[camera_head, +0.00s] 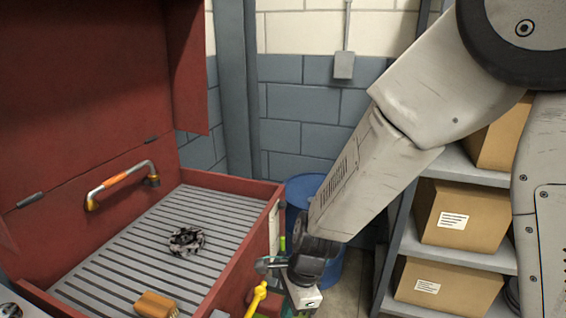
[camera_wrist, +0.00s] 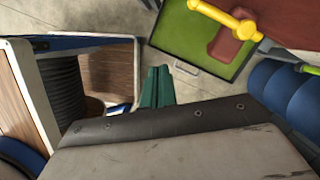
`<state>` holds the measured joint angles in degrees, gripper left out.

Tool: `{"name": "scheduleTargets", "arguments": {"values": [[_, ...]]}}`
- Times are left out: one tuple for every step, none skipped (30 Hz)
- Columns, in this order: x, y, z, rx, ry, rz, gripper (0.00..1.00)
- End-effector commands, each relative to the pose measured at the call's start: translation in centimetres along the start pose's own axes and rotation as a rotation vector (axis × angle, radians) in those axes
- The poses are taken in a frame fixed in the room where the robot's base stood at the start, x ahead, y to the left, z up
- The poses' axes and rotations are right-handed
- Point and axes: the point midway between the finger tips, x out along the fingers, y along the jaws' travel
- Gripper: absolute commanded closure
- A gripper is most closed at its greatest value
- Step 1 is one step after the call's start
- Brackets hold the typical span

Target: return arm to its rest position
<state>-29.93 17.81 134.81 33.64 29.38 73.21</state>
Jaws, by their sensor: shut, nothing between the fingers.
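My arm reaches down from the upper right in the head view. My gripper (camera_head: 270,265) is at its lower end, beside the right wall of the red casing (camera_head: 262,235). In the wrist view the two green fingers of my gripper (camera_wrist: 156,86) lie together, shut, with nothing seen between them. They point over the floor. A yellow part also shows at the top of the wrist view (camera_wrist: 235,22).
A slatted grey bed in the casing holds a dark ring-shaped part (camera_head: 187,241) and a tan block (camera_head: 156,304). A blue barrel (camera_head: 305,190) stands behind my arm. Shelves with cardboard boxes (camera_head: 465,215) stand at right. A green tray (camera_wrist: 190,40) shows in the wrist view.

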Motion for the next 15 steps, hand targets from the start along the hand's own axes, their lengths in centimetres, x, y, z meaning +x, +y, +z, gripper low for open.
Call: {"name": "scheduleTargets", "arguments": {"values": [[-1.1, 0.9, 0.0, -0.116, -0.004, 0.025, 1.0], [-1.8, 1.5, -0.1, -0.191, -0.007, 0.042, 1.0], [-3.0, 2.4, -0.5, -0.294, -0.01, 0.062, 1.0], [-4.0, 3.0, -0.7, -0.373, -0.013, 0.075, 1.0], [-5.0, 3.7, -1.1, -0.452, -0.015, 0.087, 1.0], [-6.4, 4.5, -1.6, -0.552, -0.016, 0.1, 1.0], [-7.5, 5.2, -2.0, -0.623, -0.017, 0.109, 1.0], [-8.6, 5.8, -2.4, -0.692, -0.017, 0.117, 1.0], [-10.1, 6.7, -3.0, -0.78, -0.015, 0.127, 1.0], [-11.2, 7.4, -3.5, -0.845, -0.012, 0.133, 1.0], [-12.3, 8.2, -4.1, -0.907, -0.007, 0.14, 1.0], [-13.7, 9.1, -4.8, -0.983, 0.0, 0.148, 1.0], [-14.8, 9.9, -5.3, -1.038, 0.007, 0.153, 1.0], [-15.8, 10.6, -5.9, -1.086, 0.015, 0.158, 1.0], [-17.1, 11.7, -6.6, -1.147, 0.027, 0.166, 1.0]]}}
